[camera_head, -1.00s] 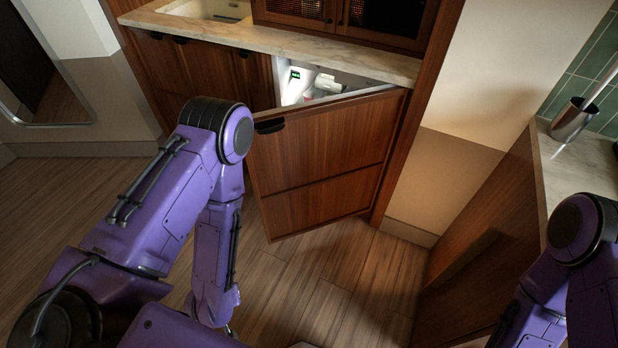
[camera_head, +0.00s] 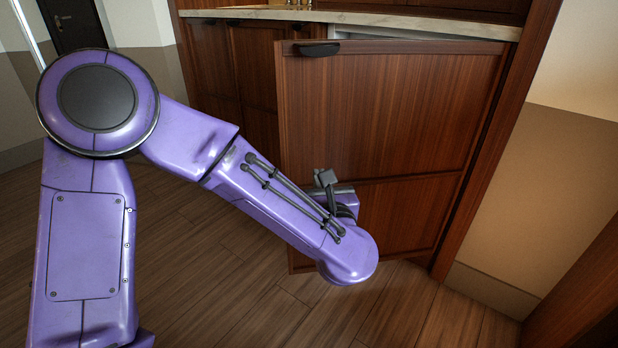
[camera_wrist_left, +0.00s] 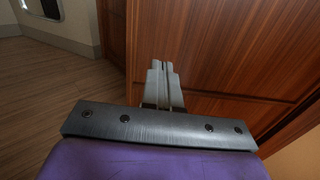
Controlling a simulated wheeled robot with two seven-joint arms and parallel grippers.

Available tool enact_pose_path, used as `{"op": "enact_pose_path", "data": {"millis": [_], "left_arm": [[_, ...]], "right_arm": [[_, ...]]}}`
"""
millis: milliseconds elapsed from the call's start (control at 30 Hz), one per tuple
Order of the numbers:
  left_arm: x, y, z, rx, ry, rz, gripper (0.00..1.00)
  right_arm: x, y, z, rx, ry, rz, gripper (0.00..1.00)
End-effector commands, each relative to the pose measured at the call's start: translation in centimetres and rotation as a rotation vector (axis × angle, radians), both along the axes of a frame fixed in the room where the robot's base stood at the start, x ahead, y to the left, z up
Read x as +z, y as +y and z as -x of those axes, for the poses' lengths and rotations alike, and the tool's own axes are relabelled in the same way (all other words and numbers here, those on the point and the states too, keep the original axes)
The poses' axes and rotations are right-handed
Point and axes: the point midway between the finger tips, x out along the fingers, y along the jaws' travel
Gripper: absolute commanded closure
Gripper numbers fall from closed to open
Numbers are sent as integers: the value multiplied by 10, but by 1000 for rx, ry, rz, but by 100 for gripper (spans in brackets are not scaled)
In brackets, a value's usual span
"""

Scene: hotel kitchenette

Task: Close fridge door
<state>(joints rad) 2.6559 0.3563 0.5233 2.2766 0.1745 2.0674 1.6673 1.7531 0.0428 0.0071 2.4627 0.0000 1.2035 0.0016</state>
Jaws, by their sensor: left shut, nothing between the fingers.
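The fridge door (camera_head: 390,115) is a brown wood panel with a dark handle (camera_head: 318,49) at its top left corner. It stands partly open, its left edge swung out from the cabinet and a narrow gap showing under the counter. My left gripper (camera_head: 326,178) is in front of the door's middle, partly hidden by my wrist. In the left wrist view the fingers (camera_wrist_left: 161,68) are shut together and empty, pointing at the door panel (camera_wrist_left: 215,50) near its left edge. I cannot tell whether they touch it. My right gripper is out of view.
A marble counter (camera_head: 400,22) runs above the door, with closed wood cabinets (camera_head: 235,80) to the left. A beige wall (camera_head: 575,140) is at the right, with a wood panel (camera_head: 580,290) below. The wood floor (camera_head: 210,260) is clear.

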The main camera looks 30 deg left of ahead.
Motion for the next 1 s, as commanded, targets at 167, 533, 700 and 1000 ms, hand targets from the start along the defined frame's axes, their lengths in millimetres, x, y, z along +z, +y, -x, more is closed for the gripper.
{"op": "enact_pose_path", "data": {"millis": [167,533,700,1000], "left_arm": [[2,10,-10,9,-27,25,100],[0,63,-70,9,-23,22,100],[0,82,-92,7,-24,20,100],[2,93,-105,4,-21,18,100]], "right_arm": [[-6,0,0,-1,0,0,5],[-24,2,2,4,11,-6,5],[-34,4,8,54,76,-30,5],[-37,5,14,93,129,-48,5]]}}
